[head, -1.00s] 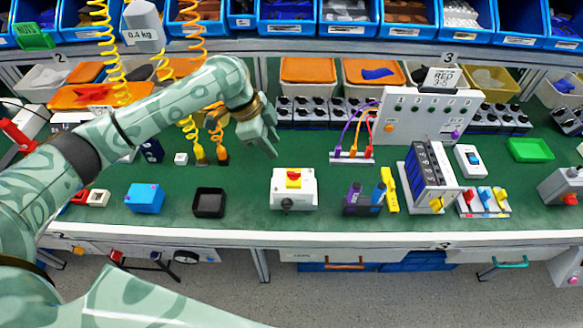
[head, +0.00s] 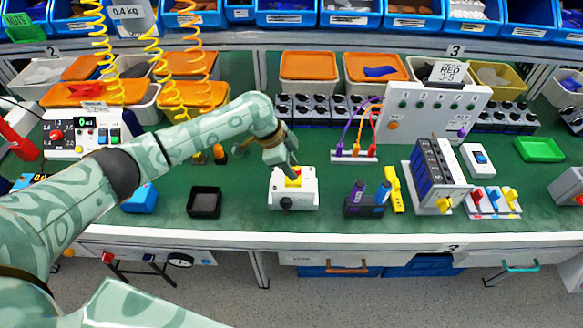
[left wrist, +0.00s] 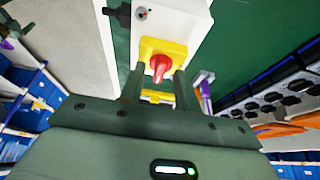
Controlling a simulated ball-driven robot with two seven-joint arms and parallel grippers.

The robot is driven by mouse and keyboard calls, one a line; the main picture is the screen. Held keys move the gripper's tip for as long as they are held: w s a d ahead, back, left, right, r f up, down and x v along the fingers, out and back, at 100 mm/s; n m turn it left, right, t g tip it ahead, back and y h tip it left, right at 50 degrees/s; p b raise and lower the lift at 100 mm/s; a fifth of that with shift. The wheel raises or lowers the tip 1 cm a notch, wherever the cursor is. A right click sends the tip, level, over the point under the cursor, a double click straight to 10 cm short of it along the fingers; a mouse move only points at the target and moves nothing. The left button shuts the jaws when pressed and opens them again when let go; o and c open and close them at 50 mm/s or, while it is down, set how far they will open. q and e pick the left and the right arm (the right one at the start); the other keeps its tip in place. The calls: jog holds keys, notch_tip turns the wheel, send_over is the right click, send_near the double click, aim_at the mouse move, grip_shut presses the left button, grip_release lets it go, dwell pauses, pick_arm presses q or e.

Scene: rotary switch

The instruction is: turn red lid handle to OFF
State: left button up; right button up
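The rotary switch (head: 293,200) is a white box near the front of the green table, with a yellow plate on top and a dark round fitting on its front. The red lid handle (left wrist: 160,68) shows on the yellow plate (left wrist: 176,49) in the left wrist view. In the head view my gripper mostly hides the handle. My left gripper (head: 290,166) points down just above the switch. In the left wrist view my left gripper (left wrist: 158,82) is open, with one finger either side of the handle. I cannot tell whether they touch it. My right gripper is not in view.
A black tray (head: 204,203) stands left of the switch. Purple and blue pieces in a dark holder (head: 366,203) and a yellow piece (head: 394,188) stand to the right. Coiled yellow cables (head: 153,60) hang at the back left.

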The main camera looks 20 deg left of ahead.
pick_arm(q)
jog(key=shift+d+f, duration=0.1)
jog(key=shift+f, duration=0.15)
